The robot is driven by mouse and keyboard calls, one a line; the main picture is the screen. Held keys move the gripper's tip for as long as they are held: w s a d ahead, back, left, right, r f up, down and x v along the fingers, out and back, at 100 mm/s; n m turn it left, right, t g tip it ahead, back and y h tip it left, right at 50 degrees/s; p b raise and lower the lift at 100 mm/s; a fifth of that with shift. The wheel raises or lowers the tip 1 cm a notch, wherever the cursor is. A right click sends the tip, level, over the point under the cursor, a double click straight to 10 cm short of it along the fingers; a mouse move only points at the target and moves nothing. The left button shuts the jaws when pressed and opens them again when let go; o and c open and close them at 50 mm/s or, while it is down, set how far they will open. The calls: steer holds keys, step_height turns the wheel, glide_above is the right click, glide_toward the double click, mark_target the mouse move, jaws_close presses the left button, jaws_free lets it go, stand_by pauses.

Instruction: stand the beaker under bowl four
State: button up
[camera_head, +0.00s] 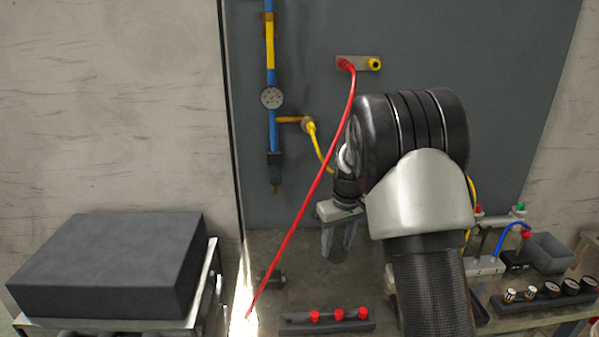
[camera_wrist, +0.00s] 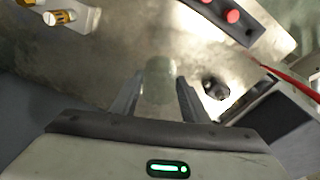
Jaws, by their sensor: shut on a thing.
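My gripper (camera_head: 338,242) hangs with its fingers pointing down over the grey bench. In the wrist view my gripper (camera_wrist: 157,98) has its two fingers on either side of a pale, greenish, see-through vessel, which I take as the beaker (camera_wrist: 158,78), and is shut on it. The beaker does not show clearly in the head view. Whether its base touches the bench I cannot tell. My arm covers part of the bench to the right. I cannot pick out bowl four or its number.
A rail with red knobs (camera_head: 326,320) lies at the front of the bench. A red hose (camera_head: 312,190) runs down from the wall to the left of my gripper. A dark block (camera_head: 108,262) stands on the left. A grey bin (camera_head: 549,253) and a rack of gauges (camera_head: 553,297) are on the right.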

steer(key=s+m+p, duration=0.3)
steer(key=s+m, duration=0.1)
steer(key=s, duration=1.2)
steer(key=shift+h+p, duration=0.3)
steer(key=shift+p, duration=0.05)
steer(key=shift+w+f, duration=0.1)
steer(key=shift+w, duration=0.05)
